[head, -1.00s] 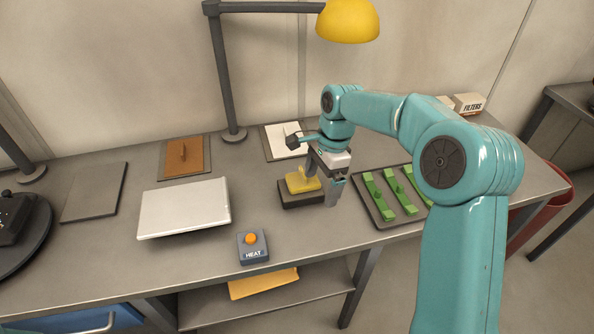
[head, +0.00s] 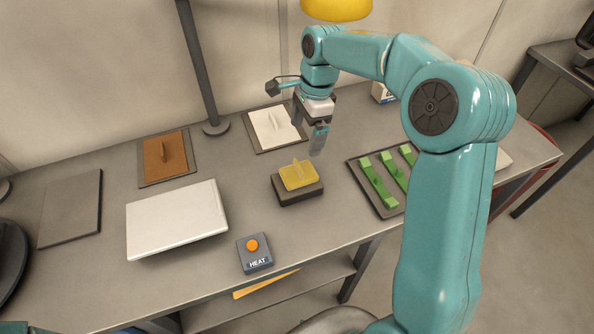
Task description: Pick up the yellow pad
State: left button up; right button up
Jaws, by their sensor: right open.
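The yellow pad (head: 302,177) is a small slab with an upright ridge or handle on top. It lies on a dark block (head: 300,194) near the middle of the table. My right gripper (head: 308,142) is open and empty, pointing down, above and behind the pad. It is apart from the pad, and the pad is in plain view. My left gripper does not show.
A HEAT box with an orange button (head: 252,245), a white slab (head: 177,219), a brown pad (head: 166,157), a white pad (head: 275,127) and a tray of green pieces (head: 380,183) surround it. A lamp post (head: 205,75) stands behind. Bare table lies between them.

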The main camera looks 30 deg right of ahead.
aim_at(299, 166)
jog(key=f, duration=0.5)
jog(key=a+f, duration=0.1)
jog(key=f, duration=0.1)
jog(key=shift+w+f+p, duration=0.15)
jog(key=shift+w+p, duration=0.2)
jog(key=shift+w, duration=0.05)
jog(key=shift+s+a+f, duration=0.2)
jog(key=shift+s+f, duration=0.1)
jog(key=shift+s, duration=0.15)
jog(key=f, duration=0.1)
jog(key=f+p, duration=0.1)
jog(key=f, duration=0.1)
jog(key=f+p, duration=0.1)
jog(key=f, duration=0.1)
jog(key=shift+w+a, duration=0.2)
jog(key=shift+a, duration=0.05)
jog(key=shift+s+a+r, duration=0.1)
jog(key=shift+s+a, duration=0.05)
jog(key=shift+s, duration=0.1)
jog(key=shift+c, duration=0.3)
jog(key=shift+w, duration=0.2)
jog(key=c, duration=1)
jog(key=shift+s, duration=0.1)
